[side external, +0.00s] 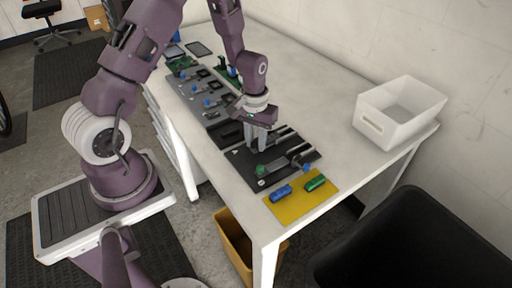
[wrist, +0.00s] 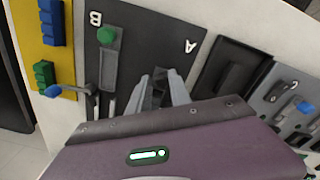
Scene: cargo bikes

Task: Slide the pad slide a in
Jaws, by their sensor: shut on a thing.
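The black board (side external: 291,154) lies on the table and bears white letters A and B; it also shows in the wrist view (wrist: 183,22). My gripper (side external: 257,151) points down over it, and in the wrist view its fingers (wrist: 161,84) are shut on a small dark piece beside the letter A, which I take as pad slide a (wrist: 159,90). The fingers hide most of it, and how far in it sits cannot be told. A grey slide with a green knob (wrist: 106,35) lies near the letter B.
A yellow mat (side external: 296,207) at the board's near end holds a blue block (side external: 281,193) and a green block (side external: 315,183). A blue-knobbed lever (side external: 306,167) stands at the board's edge. Grey panels (side external: 185,86) with blue knobs lie beyond. A white bin (side external: 400,112) stands right; the table between is clear.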

